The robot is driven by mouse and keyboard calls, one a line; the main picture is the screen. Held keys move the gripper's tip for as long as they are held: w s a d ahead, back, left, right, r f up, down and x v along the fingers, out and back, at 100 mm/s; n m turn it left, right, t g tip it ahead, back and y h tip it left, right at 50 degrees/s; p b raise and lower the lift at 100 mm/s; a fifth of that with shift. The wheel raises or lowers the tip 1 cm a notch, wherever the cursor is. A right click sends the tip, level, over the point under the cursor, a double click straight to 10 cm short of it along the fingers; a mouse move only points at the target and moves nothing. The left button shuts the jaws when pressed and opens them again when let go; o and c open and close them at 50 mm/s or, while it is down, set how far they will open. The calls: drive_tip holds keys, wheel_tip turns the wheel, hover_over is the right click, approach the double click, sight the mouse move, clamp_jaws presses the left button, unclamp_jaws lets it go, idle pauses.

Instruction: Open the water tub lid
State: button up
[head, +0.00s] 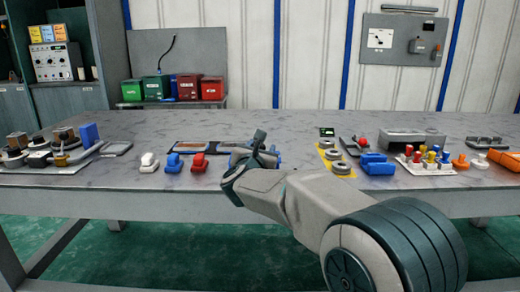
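My gripper (258,148) is over the middle of the grey table (60,202), at the end of my arm reaching in from the lower right. Its fingers are small and partly turned away, so I cannot tell whether it is open or shut. Something blue shows just behind it, mostly hidden by the gripper. A blue block-shaped object (377,164) sits to its right on the table. I cannot tell which object is the water tub, and no lid is clearly visible.
White (148,163), blue (173,163) and red (199,163) small pieces stand left of my gripper. A yellow strip with dark rings (343,168) lies to its right. A tray of colored pegs (424,163) is farther right. Assorted parts crowd the left end.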

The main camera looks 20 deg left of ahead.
drive_tip(key=s+d+p, duration=0.1)
drive_tip(key=s+d, duration=0.1)
drive_tip(key=s, duration=1.1)
drive_tip(key=shift+s+d, duration=0.3)
drive_tip(key=shift+d, duration=0.05)
drive_tip(key=d+r+n+g+y+p, duration=0.1)
drive_tip(key=d+r+n+g+p, duration=0.2)
drive_tip(key=d+r+n+p, duration=0.5)
drive_tip(key=d+r+n+g+y+p, duration=0.25)
drive_tip(key=d+r+n+p, duration=0.25)
drive_tip(key=d+n+p, duration=0.65)
drive_tip(key=s+d+r+n+g+h+p, duration=0.2)
drive_tip(key=s+d+n+g+h+p, duration=0.5)
drive_tip(key=s+d+n+p, duration=0.6)
drive_tip(key=s+d+n+g, duration=0.2)
drive_tip(key=s+d, duration=0.3)
drive_tip(key=d, duration=0.3)
drive_tip(key=shift+s+d+r+n, duration=0.2)
drive_tip(key=shift+s+d+n, duration=0.2)
drive_tip(key=shift+n, duration=0.25)
